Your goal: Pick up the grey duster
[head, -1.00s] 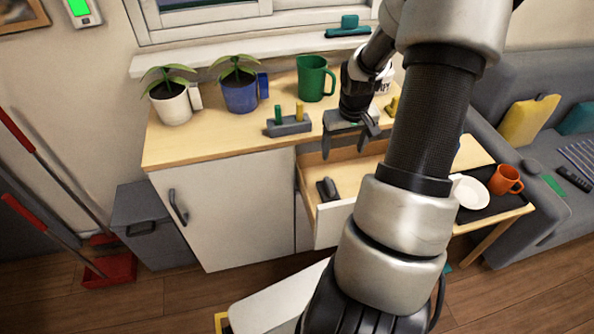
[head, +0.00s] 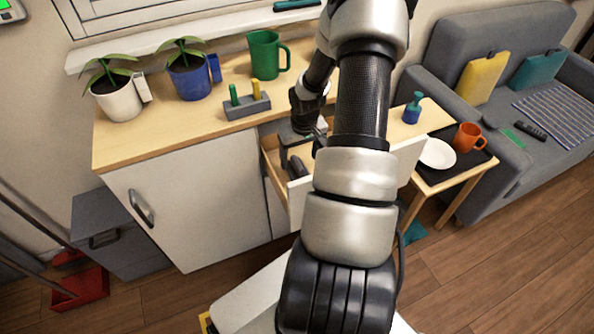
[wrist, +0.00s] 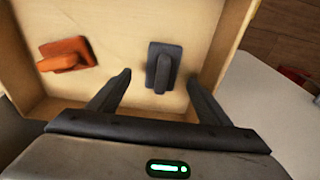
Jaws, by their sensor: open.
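The grey duster (wrist: 163,67), a dark block with a raised handle, lies on the floor of the open drawer (wrist: 110,95). In the head view the duster (head: 297,167) shows beside my gripper (head: 301,143), partly hidden by my arm. In the wrist view my gripper (wrist: 159,79) is open and empty. Its fingertips point toward the duster, one to each side, short of it or level with its near end. I cannot tell how high they are above the drawer floor.
An orange duster-like block (wrist: 66,55) lies in the drawer to the left. The drawer walls stand close around my gripper. Above is the counter (head: 140,140) with plants, a green jug (head: 264,55) and a grey peg block (head: 247,106). A side table (head: 455,181) stands at right.

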